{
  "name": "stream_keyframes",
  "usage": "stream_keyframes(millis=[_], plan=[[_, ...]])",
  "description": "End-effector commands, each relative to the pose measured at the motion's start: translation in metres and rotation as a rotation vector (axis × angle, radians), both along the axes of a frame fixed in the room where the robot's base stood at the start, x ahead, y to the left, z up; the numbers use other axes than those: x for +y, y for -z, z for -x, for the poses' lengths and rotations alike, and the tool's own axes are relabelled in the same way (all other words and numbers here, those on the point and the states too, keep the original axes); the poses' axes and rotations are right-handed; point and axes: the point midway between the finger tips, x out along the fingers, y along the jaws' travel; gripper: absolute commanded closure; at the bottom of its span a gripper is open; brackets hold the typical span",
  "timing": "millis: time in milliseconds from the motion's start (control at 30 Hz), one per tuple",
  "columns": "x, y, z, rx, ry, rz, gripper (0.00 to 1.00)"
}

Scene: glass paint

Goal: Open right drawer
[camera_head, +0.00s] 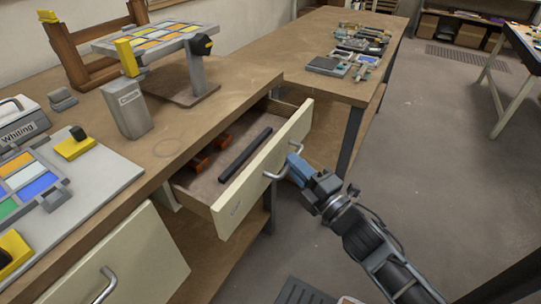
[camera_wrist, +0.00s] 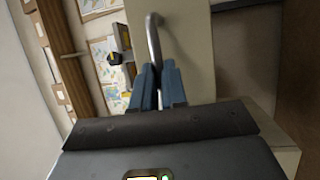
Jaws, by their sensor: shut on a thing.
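The right drawer (camera_head: 262,168) is pulled well out from under the workbench, with its cream front facing right. Inside it lie a long black bar (camera_head: 245,155) and orange-brown tools (camera_head: 212,153). Its metal handle (camera_head: 277,174) sits on the front. My gripper (camera_head: 291,166) is at the handle, its blue fingers closed around it. In the wrist view the blue fingers (camera_wrist: 157,80) are together at the lower end of the handle (camera_wrist: 153,40). The exact contact is partly hidden by the fingers.
The left drawer front (camera_head: 128,265) with its own handle (camera_head: 105,285) is at the lower left. The workbench top (camera_head: 175,125) carries a grey container (camera_head: 127,108), a tile stand (camera_head: 155,40) and paint trays. Open floor (camera_head: 430,150) lies to the right.

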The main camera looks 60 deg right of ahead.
Motion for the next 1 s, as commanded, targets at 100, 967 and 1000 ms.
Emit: stream_keyframes(millis=[100,967,1000], plan=[[0.001,0.003,0.030,0.006,0.001,-0.002,1.00],[0.000,0.001,0.094,0.002,0.000,-0.001,1.00],[0.000,0.001,0.094,0.002,0.000,-0.001,1.00]])
